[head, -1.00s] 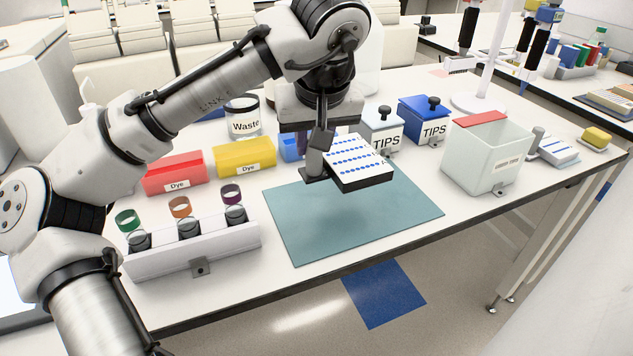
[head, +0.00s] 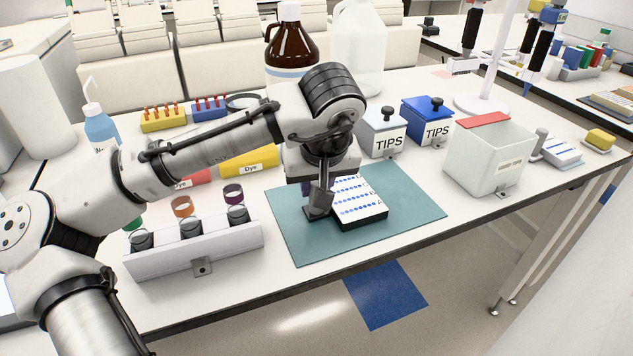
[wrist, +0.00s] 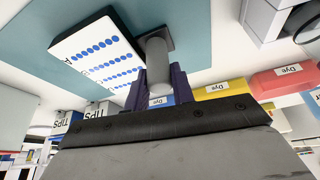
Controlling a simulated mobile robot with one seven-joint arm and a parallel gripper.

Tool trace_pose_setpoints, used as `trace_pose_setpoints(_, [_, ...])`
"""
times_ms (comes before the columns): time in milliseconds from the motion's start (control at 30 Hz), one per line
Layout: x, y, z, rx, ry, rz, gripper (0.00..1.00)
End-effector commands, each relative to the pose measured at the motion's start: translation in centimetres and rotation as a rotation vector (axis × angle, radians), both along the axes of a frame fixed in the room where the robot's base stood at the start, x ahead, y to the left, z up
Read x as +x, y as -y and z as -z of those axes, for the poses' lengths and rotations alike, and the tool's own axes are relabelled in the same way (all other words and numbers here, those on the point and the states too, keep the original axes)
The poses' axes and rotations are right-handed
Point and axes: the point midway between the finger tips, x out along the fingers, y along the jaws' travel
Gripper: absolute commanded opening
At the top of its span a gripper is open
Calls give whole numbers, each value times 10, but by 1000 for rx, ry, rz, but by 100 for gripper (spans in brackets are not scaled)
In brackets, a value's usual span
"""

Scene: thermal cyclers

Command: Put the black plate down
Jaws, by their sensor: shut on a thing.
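The black plate (head: 361,201) has black sides and a white top with rows of blue dots. In the head view it sits level on, or very close above, the teal mat (head: 410,205); I cannot tell if it touches. A grey post (wrist: 156,52) on a dark foot stands at the plate's edge. My gripper (wrist: 160,86) has purple fingers shut around this post, beside the dotted top. In the head view the post and wrist partly hide the fingers and the plate's left end.
Left of the mat is a white rack (head: 195,248) with dark vials. Behind are a yellow dye box (head: 248,162) and white (head: 383,135) and blue (head: 428,122) tips boxes. A clear bin (head: 488,155) stands right. The mat's right part is free.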

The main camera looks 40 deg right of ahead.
Motion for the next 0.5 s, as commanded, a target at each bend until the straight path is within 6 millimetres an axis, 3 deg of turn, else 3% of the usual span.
trace_pose_setpoints(33, [0, 0, 3, -1, 0, 0, 0])
trace_pose_setpoints(67, [0, 0, 2, 0, 0, 0, 28])
trace_pose_setpoints(200, [0, 0, 1, 0, 0, 0, 46])
trace_pose_setpoints(500, [0, 0, -1, 0, 0, 0, 46])
